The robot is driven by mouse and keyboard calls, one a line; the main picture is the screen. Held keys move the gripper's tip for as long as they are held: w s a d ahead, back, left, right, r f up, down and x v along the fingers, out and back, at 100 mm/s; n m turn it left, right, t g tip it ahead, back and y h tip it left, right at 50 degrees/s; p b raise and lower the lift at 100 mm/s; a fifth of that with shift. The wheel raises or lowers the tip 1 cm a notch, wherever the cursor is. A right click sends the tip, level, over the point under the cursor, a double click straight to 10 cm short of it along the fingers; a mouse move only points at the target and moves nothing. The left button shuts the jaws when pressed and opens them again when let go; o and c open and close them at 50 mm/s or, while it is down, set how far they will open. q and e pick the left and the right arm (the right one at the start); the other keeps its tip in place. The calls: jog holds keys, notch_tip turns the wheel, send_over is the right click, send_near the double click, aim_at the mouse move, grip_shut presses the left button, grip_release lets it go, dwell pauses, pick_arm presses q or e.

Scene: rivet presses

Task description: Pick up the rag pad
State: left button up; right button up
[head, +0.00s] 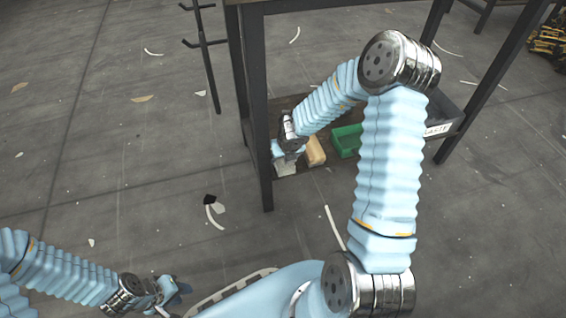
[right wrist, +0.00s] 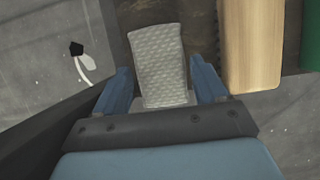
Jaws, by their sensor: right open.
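The rag pad (right wrist: 158,58) is a light grey quilted pad on the lower shelf (head: 292,183) of a dark metal table. In the head view the rag pad (head: 285,168) shows near the shelf's left end, by the table leg. My right gripper (right wrist: 163,88) is open, with one blue finger on each side of the pad's near part. I cannot tell whether the fingers touch it. In the head view my right gripper (head: 287,152) is small and partly hidden by its own wrist. My left gripper (head: 172,291) is low at the left, over the floor and away from the table.
A wooden block (right wrist: 252,45) lies just right of the pad. A green bin (head: 346,141) stands beyond it, and a box with a white label (head: 438,130) is farther right. The table leg (head: 262,170) is close on the left. Scraps litter the floor.

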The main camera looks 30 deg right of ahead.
jog(key=shift+w+f, duration=0.2)
jog(key=shift+f, duration=0.25)
jog(key=shift+f, duration=0.25)
dwell(0.4)
jog(key=c, duration=0.7)
